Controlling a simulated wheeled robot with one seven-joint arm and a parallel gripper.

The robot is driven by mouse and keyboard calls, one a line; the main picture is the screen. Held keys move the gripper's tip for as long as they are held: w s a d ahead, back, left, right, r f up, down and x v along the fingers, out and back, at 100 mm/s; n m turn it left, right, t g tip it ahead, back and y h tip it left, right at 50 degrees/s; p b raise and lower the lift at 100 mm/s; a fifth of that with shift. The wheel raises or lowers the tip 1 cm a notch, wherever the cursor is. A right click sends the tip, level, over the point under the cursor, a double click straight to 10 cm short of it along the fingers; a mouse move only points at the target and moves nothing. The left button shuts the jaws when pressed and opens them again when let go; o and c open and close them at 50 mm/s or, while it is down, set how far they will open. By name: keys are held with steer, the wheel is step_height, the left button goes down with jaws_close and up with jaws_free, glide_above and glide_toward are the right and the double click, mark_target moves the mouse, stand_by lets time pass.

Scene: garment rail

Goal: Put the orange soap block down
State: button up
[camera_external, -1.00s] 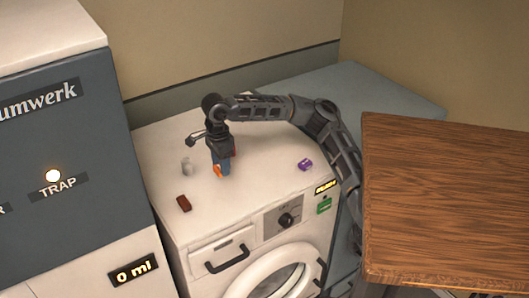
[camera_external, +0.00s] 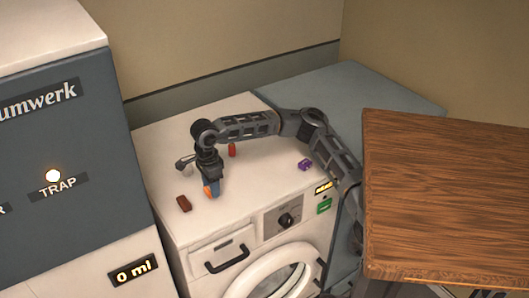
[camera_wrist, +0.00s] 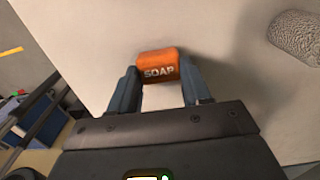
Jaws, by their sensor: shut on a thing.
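The orange soap block (camera_wrist: 158,64) shows its "SOAP" lettering in the wrist view, at the fingertips of my gripper (camera_wrist: 159,78). The two blue-grey fingers are shut on its sides. In the external view the soap block (camera_external: 207,191) is a small orange patch partly covered by my gripper (camera_external: 211,188), low over the white top of the washing machine (camera_external: 250,185). I cannot tell whether the block touches that top.
A dark red-brown block (camera_external: 184,203) lies just left of my gripper. A grey roll-like thing (camera_wrist: 297,38) is at the wrist view's upper right. A red piece (camera_external: 232,150) stands behind, and a purple block (camera_external: 305,165) lies right. The top between gripper and purple block is clear.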

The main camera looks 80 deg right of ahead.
steer(key=shift+f, duration=0.15)
steer(key=o, duration=1)
step_height(320, 180, up, 12)
steer(key=shift+r, duration=0.2)
